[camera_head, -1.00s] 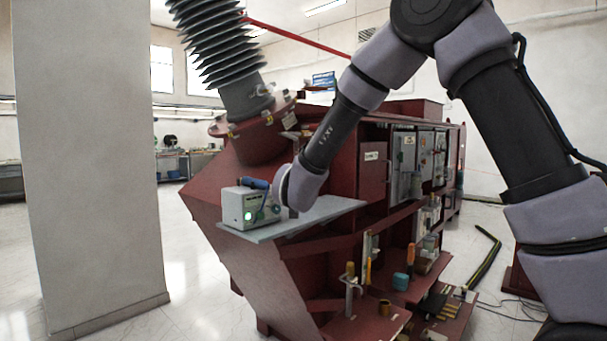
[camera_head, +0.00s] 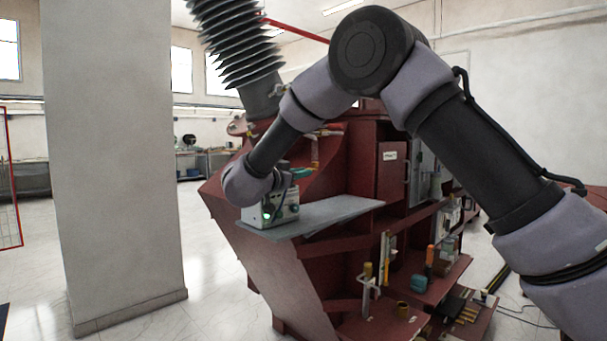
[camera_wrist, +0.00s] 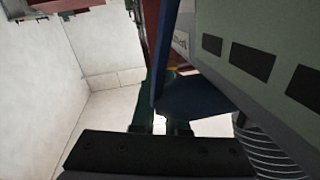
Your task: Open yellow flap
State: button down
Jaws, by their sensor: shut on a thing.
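I cannot make out a yellow flap in either view. A pale box-shaped device (camera_head: 283,211) with a green light stands on the grey shelf (camera_head: 330,213) of the dark red cabinet. In the head view my wrist covers the left part of the device and hides my fingertips. A small teal piece (camera_head: 301,173) shows just above the device's top right. In the wrist view my gripper (camera_wrist: 166,112) appears shut on a dark blue part (camera_wrist: 195,99), beside the pale device (camera_wrist: 258,55) with its dark slots. The hold itself is partly hidden.
A ribbed dark bushing (camera_head: 235,45) rises behind my forearm. Lower red shelves (camera_head: 365,328) hold several small parts, some with yellow or orange handles. A pale pillar (camera_head: 110,150) stands at the left, with clear floor between it and the cabinet.

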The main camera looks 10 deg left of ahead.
jog(key=shift+r, duration=0.25)
jog(key=c, duration=0.9)
grip_release()
jog(key=shift+w+d, duration=0.1)
jog(key=shift+f, duration=0.1)
jog(key=v, duration=1.1)
jog(key=shift+w, duration=0.1)
